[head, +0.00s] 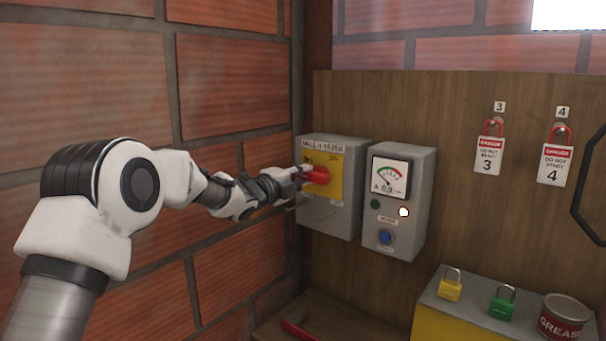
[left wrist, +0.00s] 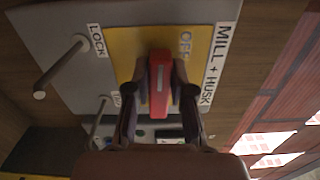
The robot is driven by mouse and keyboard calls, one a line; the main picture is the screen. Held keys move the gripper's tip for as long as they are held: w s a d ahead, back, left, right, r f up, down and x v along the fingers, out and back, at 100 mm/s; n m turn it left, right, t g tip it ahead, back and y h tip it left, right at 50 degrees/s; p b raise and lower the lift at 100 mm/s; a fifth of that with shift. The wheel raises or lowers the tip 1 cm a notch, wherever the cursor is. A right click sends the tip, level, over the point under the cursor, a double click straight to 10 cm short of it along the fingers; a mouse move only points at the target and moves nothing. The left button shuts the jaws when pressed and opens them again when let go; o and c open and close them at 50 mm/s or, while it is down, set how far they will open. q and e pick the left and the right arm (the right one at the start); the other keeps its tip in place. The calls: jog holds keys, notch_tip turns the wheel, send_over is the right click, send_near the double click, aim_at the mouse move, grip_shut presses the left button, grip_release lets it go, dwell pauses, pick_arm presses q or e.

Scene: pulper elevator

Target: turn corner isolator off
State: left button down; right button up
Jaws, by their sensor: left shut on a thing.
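The isolator is a grey box (head: 330,224) labelled "MILL + HUSK" on the wooden board in the corner, with a yellow plate (head: 334,187) and a red handle (head: 318,176). My left gripper (head: 304,177) reaches it from the left and is shut on the red handle. In the left wrist view the red handle (left wrist: 160,76) sits between both fingers (left wrist: 159,88), over the yellow plate (left wrist: 125,50). I cannot tell for sure which mark the handle points to. My right gripper is not in view.
A grey meter box (head: 418,200) with dial, lamps and blue button stands close right of the isolator. Danger tags 3 (head: 488,156) and 4 (head: 553,165) hang further right. Below are a yellow padlock (head: 450,287), green padlock (head: 502,304) and grease tin (head: 563,318). A brick wall (head: 235,90) borders the left.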

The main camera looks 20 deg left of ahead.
pick_arm(q)
jog(key=shift+f+n, duration=0.15)
jog(key=shift+n, duration=0.35)
jog(key=c, duration=1)
grip_release()
jog(key=shift+a, duration=0.1)
jog(key=v, duration=1.2)
jog(key=shift+w, duration=0.1)
